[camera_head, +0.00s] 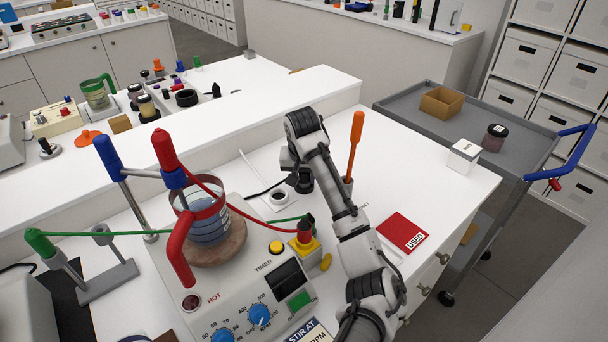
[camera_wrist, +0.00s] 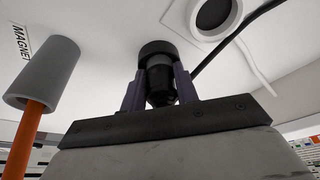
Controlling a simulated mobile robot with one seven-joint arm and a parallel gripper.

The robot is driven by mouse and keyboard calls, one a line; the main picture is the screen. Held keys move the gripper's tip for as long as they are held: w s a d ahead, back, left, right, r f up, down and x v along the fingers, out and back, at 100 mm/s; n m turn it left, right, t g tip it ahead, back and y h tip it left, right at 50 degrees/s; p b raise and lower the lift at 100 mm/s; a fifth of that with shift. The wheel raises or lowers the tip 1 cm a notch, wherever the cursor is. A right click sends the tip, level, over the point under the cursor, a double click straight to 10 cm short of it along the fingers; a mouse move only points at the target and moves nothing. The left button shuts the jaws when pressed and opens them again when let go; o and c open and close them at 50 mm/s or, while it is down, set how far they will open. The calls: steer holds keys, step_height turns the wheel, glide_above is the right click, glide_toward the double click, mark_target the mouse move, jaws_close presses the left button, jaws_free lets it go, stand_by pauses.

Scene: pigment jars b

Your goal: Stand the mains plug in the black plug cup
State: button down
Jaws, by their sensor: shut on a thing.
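My gripper (camera_wrist: 158,88) is shut on the dark mains plug (camera_wrist: 158,68), whose wide round end points away from the wrist. In the head view, my gripper (camera_head: 304,184) hangs over the white bench, and the plug is hard to make out there. A black cord (camera_wrist: 228,42) runs up to the right from behind the gripper. A round black cup (camera_wrist: 213,13) on a white square base lies beyond and right of the plug in the wrist view. In the head view, this cup (camera_head: 279,196) sits just left of my gripper, apart from it. Its opening looks empty.
An orange-handled tool (camera_head: 355,140) stands in a grey holder (camera_head: 347,186) right of my gripper. A hotplate stirrer (camera_head: 237,285) with a glass vessel (camera_head: 207,222) and coloured leads is at the left.

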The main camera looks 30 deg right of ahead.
steer(key=shift+s+f, duration=0.15)
steer(key=shift+f, duration=0.4)
steer(key=c, duration=1.1)
jaws_free()
steer(key=shift+o, duration=0.5)
steer(key=v, duration=1.4)
steer(key=shift+w+r, duration=0.2)
steer(key=shift+r, duration=0.25)
